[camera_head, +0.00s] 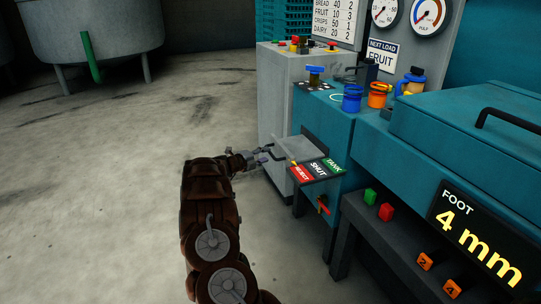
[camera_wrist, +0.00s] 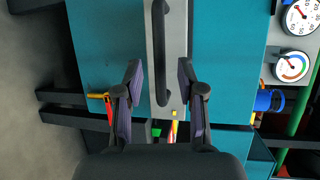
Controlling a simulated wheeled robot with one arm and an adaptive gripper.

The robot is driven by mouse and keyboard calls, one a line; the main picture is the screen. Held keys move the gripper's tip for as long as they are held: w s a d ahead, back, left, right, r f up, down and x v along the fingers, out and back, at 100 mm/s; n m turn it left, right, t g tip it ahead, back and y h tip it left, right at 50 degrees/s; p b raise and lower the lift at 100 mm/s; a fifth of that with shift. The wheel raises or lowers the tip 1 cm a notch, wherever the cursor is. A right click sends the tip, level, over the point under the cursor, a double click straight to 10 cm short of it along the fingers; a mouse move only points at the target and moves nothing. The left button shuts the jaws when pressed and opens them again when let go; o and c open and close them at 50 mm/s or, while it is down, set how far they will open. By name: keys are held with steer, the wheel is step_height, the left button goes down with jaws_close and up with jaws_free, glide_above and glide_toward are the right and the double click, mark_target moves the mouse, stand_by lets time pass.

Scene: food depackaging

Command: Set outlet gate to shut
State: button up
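The outlet gate is a grey sliding plate (camera_head: 294,147) with a black bar handle, on the front of the teal machine. Its label strip reads REJECT (camera_head: 301,174) in red, SHUT (camera_head: 318,169) in black and TANK (camera_head: 333,164) in green. A small yellow pointer on the plate sits by the REJECT end; it also shows in the wrist view (camera_wrist: 174,113). My gripper (camera_head: 265,154) is at the handle. In the wrist view its fingers are open, one on each side of the black handle (camera_wrist: 160,55), with gaps showing.
A red lever (camera_head: 322,205) hangs below the labels. Green (camera_head: 370,196) and red (camera_head: 386,212) buttons sit on a grey ledge at the right, beside a display (camera_head: 475,240) reading FOOT 4 mm. A grey cabinet (camera_head: 285,85) stands behind.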

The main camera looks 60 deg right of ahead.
mark_target(270, 153)
steer(key=shift+x, duration=2.15)
steer(key=shift+c, duration=0.2)
jaws_close()
